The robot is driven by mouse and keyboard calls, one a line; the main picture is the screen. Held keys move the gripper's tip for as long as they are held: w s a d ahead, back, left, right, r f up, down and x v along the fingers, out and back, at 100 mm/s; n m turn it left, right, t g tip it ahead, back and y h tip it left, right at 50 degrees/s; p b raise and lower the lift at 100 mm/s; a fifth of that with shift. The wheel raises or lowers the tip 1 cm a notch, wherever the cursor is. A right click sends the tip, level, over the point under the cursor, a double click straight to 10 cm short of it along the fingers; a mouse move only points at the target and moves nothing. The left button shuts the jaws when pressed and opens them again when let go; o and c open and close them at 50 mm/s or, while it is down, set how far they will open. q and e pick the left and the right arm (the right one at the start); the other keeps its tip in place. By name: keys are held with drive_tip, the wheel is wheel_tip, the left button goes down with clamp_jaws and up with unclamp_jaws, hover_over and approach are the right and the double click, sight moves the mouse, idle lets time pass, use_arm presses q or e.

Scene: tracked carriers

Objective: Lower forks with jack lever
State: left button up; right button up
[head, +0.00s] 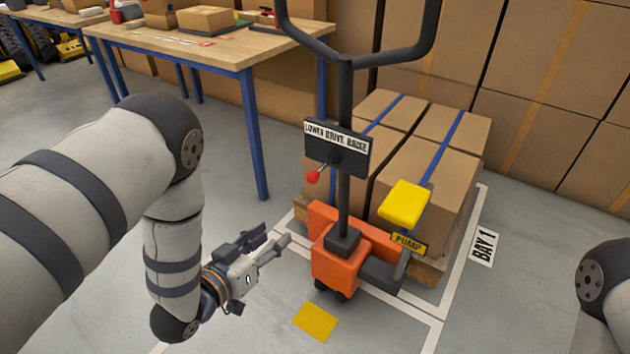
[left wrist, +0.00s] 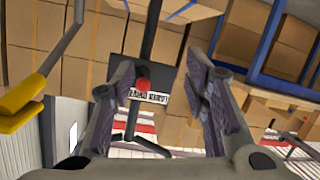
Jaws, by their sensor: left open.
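The orange pallet jack (head: 338,262) stands in front of a pallet (head: 430,272) loaded with brown boxes. Its black post carries a dark sign plate (head: 352,150) reading LOWER DRIVE RAISE. The jack lever has a red knob (head: 313,177) at the plate's lower left. My left gripper (head: 275,237) is open and empty, below and left of the knob, apart from it. In the left wrist view, the red knob (left wrist: 143,84) shows between the two spread fingers (left wrist: 160,68), beyond them. The forks are hidden. My right gripper is out of view.
A yellow PUMP pedal (head: 405,205) stands right of the post. A black handle loop (head: 350,55) tops it. A wooden table (head: 230,52) with blue legs is behind left. A yellow floor square (head: 315,321) and bare floor lie in front.

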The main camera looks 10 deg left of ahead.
sight(309, 179)
use_arm(q)
drive_tip(key=w+d+r+t, duration=0.1)
drive_tip(key=w, duration=0.4)
drive_tip(key=w+d+r+h+b, duration=0.1)
drive_tip(key=w+d+r, duration=0.1)
drive_tip(key=w, duration=0.2)
drive_tip(key=w+d+r+t+h, duration=0.1)
drive_tip(key=w+d+r, duration=0.1)
drive_tip(key=w, duration=0.3)
drive_tip(key=shift+w+d+r+m+t, duration=0.15)
drive_tip(key=shift+w+r+m+t, duration=0.1)
drive_tip(key=shift+w+m+t, duration=0.1)
clamp_jaws()
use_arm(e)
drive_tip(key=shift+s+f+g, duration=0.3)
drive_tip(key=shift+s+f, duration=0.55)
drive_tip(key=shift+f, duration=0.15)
